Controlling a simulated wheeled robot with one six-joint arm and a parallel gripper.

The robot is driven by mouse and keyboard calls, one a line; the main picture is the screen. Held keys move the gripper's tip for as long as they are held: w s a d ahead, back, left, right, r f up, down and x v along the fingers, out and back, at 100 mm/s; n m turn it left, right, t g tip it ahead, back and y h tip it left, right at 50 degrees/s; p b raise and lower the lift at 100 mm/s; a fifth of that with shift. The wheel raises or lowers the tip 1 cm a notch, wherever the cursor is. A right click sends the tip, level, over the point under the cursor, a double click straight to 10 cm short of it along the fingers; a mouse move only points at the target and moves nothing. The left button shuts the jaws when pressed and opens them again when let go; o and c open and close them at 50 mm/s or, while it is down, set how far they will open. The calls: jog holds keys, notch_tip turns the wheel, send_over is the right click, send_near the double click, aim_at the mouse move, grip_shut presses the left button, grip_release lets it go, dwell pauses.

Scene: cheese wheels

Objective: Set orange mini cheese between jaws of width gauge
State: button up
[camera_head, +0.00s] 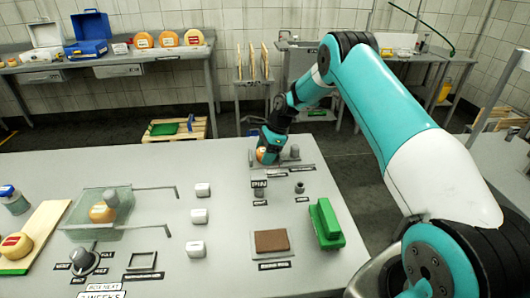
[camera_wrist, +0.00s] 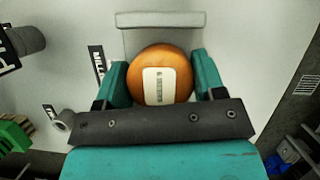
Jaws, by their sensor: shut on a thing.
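The orange mini cheese (camera_wrist: 172,78) has a white label and sits between the two teal fingers of my gripper (camera_wrist: 160,85), which is shut on it. In the head view the cheese (camera_head: 262,155) shows at the end of my arm, at the table's far edge, partly covered by my gripper (camera_head: 268,148). A grey bar, seemingly one jaw of the width gauge (camera_wrist: 160,18), lies just beyond the cheese in the wrist view, with a pale grey plate running under the cheese. The other jaw is not clearly visible. Whether the cheese touches the plate I cannot tell.
A green block (camera_head: 327,223) and a brown mat (camera_head: 271,241) lie nearer on the table. Several white blocks (camera_head: 199,216) stand mid-table. A clear box (camera_head: 75,222) holding a cheese is at left, beside a wooden board (camera_head: 48,217). Small dark posts (camera_head: 299,187) stand near the gauge.

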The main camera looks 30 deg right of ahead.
jog(key=shift+f, duration=0.15)
jog(key=o, duration=1)
